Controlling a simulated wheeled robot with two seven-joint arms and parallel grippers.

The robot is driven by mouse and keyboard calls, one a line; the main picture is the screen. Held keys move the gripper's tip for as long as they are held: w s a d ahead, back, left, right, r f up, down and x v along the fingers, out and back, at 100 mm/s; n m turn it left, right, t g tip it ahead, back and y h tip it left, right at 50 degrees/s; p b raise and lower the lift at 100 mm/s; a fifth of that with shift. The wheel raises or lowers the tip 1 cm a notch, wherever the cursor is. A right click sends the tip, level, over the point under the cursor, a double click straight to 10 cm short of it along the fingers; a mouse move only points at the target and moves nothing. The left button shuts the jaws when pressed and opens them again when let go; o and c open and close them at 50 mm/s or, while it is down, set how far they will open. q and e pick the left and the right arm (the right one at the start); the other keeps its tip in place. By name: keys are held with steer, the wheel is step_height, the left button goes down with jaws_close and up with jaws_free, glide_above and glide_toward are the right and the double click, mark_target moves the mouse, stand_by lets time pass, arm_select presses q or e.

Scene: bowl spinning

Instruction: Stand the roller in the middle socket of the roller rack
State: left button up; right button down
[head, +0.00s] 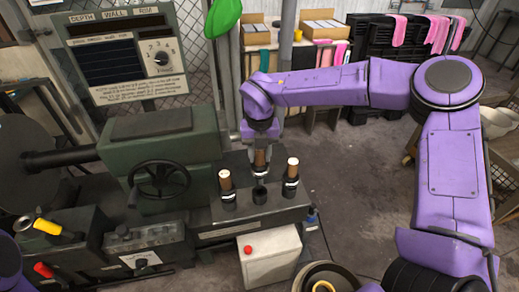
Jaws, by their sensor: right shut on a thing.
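A second roller (225,180) stands in the left socket (228,201). A third roller (292,169) stands in the right socket (291,190). My left gripper is out of view.
The green lathe-like machine with a handwheel (159,181) stands left of the rack. A gauge panel (121,59) rises behind it. A pale box with a red button (270,256) is below the rack's front. A round bowl-like part (337,279) is at the bottom. Floor right of the rack is clear.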

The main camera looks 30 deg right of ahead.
mark_target(260, 171)
steer(key=shift+f+b, duration=1.5)
steer(key=shift+f, duration=0.45)
steer(key=shift+f+b, duration=0.9)
steer(key=shift+f, duration=0.6)
steer(key=shift+f+b, duration=0.3)
steer(key=shift+f, duration=0.15)
steer(key=c, duration=0.7)
jaws_free()
steer(key=shift+o, duration=0.2)
step_height(260, 171, up, 11)
steer(key=shift+f+b, duration=0.2)
steer(key=shift+b, duration=0.55)
